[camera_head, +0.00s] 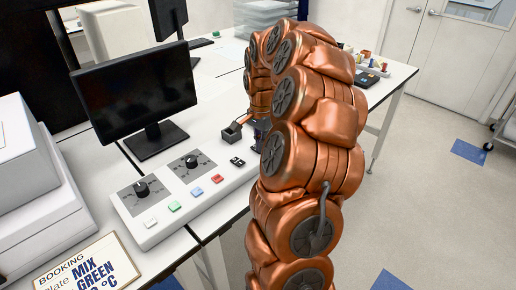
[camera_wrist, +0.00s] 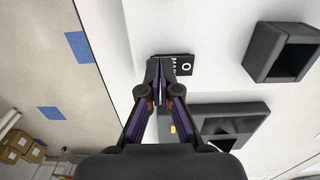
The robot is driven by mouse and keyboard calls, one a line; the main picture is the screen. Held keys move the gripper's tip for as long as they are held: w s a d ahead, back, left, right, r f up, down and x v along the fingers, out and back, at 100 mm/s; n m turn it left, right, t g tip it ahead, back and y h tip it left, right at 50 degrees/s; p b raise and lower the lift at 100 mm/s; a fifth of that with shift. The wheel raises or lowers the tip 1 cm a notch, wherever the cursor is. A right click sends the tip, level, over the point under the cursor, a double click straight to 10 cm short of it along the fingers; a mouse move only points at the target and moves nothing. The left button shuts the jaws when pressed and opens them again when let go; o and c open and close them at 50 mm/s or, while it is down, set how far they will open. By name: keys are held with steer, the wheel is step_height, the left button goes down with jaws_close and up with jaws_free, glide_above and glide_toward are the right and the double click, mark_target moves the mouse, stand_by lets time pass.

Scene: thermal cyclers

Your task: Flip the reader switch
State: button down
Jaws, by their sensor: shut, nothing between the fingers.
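A small black switch (camera_head: 237,161) sits at the right end of a white control panel (camera_head: 150,236) in the head view. In the wrist view, a black switch plate (camera_wrist: 184,60) with a white O and lettering lies just beyond my fingertips. My gripper (camera_wrist: 158,69) is shut and empty, its tips over the left edge of that plate. I cannot tell whether they touch it. In the head view my gripper (camera_head: 259,136) is mostly hidden behind my copper arm, to the upper right of the switch.
The panel also has two black knobs (camera_head: 142,188) and several coloured buttons (camera_head: 174,206). A dark open box (camera_head: 232,134) stands close by; it also shows in the wrist view (camera_wrist: 282,52). A monitor (camera_head: 135,88) stands behind the panel. Floor is open at right.

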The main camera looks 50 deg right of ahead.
steer(key=shift+r, duration=3.5)
steer(key=s+a+r+n, duration=0.1)
steer(key=s+a+n, duration=0.3)
steer(key=a, duration=0.7)
steer(key=s+a+n, duration=0.2)
steer(key=a+n, duration=0.4)
steer(key=a, duration=0.5)
steer(key=s+a+f+n+g, duration=0.1)
steer(key=s+a+n, duration=0.3)
steer(key=s, duration=0.5)
steer(key=s+a+f+n, duration=0.4)
steer(key=s+a, duration=0.2)
steer(key=s, duration=0.2)
steer(key=shift+s+a+g, duration=0.15)
steer(key=shift+s+g, duration=0.25)
